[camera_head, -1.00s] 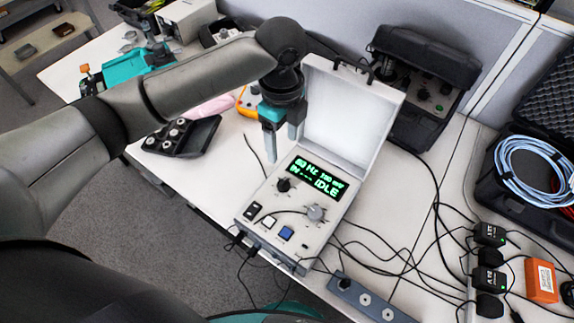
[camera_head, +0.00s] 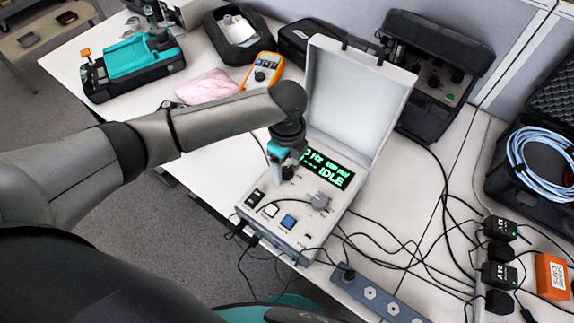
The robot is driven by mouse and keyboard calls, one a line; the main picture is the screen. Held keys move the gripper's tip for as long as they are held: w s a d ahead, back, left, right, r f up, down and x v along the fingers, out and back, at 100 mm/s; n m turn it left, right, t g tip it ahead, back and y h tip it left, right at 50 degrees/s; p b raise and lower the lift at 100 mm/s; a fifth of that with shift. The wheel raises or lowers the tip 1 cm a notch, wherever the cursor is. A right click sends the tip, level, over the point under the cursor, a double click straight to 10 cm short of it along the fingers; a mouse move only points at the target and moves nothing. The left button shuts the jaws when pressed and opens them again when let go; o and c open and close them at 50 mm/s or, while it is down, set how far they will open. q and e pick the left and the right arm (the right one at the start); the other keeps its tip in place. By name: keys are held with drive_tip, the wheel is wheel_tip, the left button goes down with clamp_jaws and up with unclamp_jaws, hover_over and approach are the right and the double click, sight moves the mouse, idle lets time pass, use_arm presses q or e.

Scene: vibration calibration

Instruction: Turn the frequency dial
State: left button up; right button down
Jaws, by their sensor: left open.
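The calibrator case (camera_head: 262,221) stands on the table with its white lid (camera_head: 345,100) raised. Its green-lettered display (camera_head: 328,169) reads IDLE at the end of the lower line. The display's left part is hidden behind my gripper. A black dial (camera_head: 288,173) is on the panel below the display, partly covered by my gripper. A grey dial (camera_head: 320,201) is to its right, uncovered. I cannot read which is the frequency dial. My left gripper (camera_head: 285,168) is open, pointing down, with its fingers around or just over the black dial; contact is unclear. My right gripper is not in view.
Black, white and blue buttons (camera_head: 288,221) line the panel's front. Cables run across the table to the right. A power strip (camera_head: 378,299) lies in front. An orange multimeter (camera_head: 262,70) and a pink cloth (camera_head: 207,87) lie behind my left arm. A black case (camera_head: 432,75) stands behind the lid.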

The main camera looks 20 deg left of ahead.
use_arm(q)
clamp_jaws()
idle(0.6)
